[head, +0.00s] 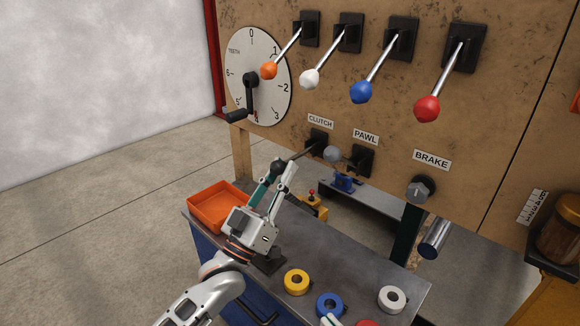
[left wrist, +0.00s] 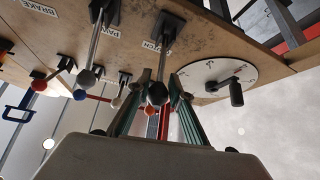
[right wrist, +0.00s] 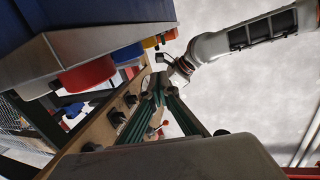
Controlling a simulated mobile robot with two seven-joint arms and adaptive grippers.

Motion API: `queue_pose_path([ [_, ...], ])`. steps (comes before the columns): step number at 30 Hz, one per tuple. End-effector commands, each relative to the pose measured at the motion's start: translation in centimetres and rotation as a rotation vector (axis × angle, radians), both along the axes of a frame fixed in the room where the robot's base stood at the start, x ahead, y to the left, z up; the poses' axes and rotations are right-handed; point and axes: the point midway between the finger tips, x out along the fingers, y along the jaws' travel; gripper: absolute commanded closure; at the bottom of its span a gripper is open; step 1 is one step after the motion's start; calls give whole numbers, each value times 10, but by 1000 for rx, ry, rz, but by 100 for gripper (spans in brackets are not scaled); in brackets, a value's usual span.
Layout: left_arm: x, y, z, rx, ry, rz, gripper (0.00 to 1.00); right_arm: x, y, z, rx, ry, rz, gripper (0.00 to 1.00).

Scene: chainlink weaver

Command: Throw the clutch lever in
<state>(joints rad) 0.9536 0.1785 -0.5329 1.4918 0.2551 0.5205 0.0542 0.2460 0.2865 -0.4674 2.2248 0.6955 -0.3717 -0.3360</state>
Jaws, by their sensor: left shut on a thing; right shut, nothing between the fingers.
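The clutch lever (head: 306,152) comes out of its black mount under the CLUTCH label, a thin rod slanting down and to the left. My left gripper (head: 284,168) is shut on its end. In the left wrist view the lever's dark round knob (left wrist: 157,94) sits between the two teal fingers. In the head view the gripper hides the knob. My right gripper (right wrist: 160,92) is shut and empty, away from the lever, with its tips together.
The pawl lever with a grey knob (head: 332,154) stands close to the right of the clutch lever. The brake knob (head: 420,189) is further right. Several coloured-knob levers hang above. Below, the bench holds an orange tray (head: 207,221) and several rings, including a yellow one (head: 296,281).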

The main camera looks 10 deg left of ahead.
Motion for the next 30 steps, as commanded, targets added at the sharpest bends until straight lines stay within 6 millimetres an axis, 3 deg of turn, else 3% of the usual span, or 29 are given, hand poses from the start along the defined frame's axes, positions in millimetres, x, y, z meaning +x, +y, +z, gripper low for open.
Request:
queue_pose_path([
  [3,0,1,4,-4,-6,0,100,28,6,26,14,-63,47,100],
  [8,0,1,4,-4,-6,0,100,61,13,61,30,-133,105,100],
  [18,0,1,5,-5,-6,0,100,123,15,149,48,-273,204,100],
  [24,0,1,5,-5,-6,0,100,143,12,190,52,-325,235,100],
  [30,0,1,5,-5,-6,0,100,151,12,206,56,-344,245,100],
])
